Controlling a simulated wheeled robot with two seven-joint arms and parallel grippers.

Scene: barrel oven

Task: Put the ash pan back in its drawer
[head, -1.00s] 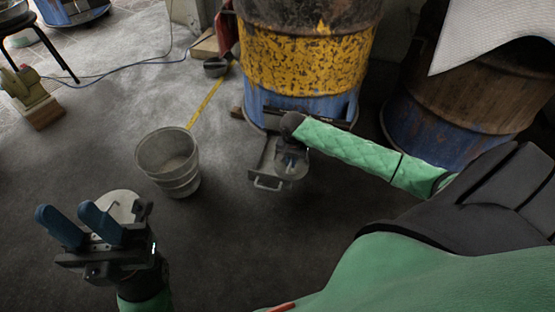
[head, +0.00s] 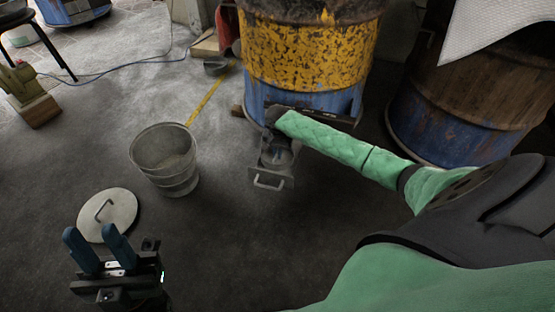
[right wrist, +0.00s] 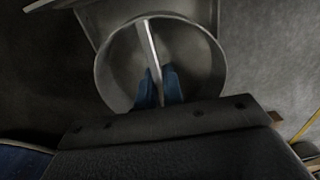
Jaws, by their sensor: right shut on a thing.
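The ash pan (right wrist: 205,62) is a round grey pan with a straight bar handle across it. My right gripper (right wrist: 160,84) is shut on that bar, its blue fingers on either side. In the head view the pan (head: 284,156) is small and partly hidden by my right gripper (head: 274,154). It is over the pulled-out drawer (head: 283,184) at the foot of the yellow and blue barrel (head: 305,60); whether it rests fully inside I cannot tell. The drawer's handle (head: 268,185) faces outward. My left gripper (head: 97,240) is open and empty at the lower left.
A grey metal bucket (head: 150,140) stands left of the drawer. A round lid (head: 107,214) with a handle lies on the floor beyond my left gripper. A rusty barrel (head: 460,110) stands at right. The floor in front of the drawer is clear.

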